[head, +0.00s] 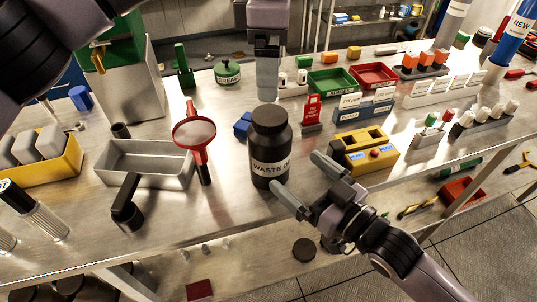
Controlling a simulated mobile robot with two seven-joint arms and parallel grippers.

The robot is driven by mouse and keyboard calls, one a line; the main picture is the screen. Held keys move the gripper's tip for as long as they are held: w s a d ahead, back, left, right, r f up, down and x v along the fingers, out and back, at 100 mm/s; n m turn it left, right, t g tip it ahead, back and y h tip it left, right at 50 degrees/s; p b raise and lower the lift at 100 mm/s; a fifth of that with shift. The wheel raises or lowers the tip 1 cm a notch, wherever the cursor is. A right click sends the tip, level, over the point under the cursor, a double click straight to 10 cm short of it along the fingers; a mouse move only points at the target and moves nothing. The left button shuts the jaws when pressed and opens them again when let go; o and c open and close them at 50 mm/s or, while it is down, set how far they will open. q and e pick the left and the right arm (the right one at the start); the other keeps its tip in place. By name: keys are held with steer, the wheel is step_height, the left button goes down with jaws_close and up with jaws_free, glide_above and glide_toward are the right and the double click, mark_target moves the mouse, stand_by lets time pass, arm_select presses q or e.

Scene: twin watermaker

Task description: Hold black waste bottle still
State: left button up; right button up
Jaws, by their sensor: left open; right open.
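The black waste bottle (269,152) stands upright on the metal bench in the middle of the head view, with its dark cap on and a white "WASTE" label on its front. My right gripper (296,180) is open at the bottle's lower right. Its nearer finger overlaps the bottle's base in the picture; I cannot tell whether it touches. My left gripper (267,95) points down just above and behind the bottle's cap. Its fingers are seen edge-on, and nothing shows held in it.
A red-rimmed magnifier (194,134) and a grey metal tray (150,163) are left of the bottle. A yellow device (364,152) stands close on the right, a blue block (242,126) behind left. The bench's front edge runs below the bottle.

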mark_target(284, 162)
steer(key=shift+x, duration=3.6)
steer(key=c, duration=1.8)
arm_select(q)
steer(key=n, duration=0.4)
steer(key=shift+n, duration=0.4)
steer(key=n, duration=0.3)
steer(key=shift+d, duration=0.1)
steer(key=n, duration=0.6)
steer(key=shift+s+n, duration=0.1)
steer(key=shift+n, duration=0.2)
steer(key=n, duration=0.6)
steer(key=shift+n, duration=0.3)
steer(key=n, duration=0.6)
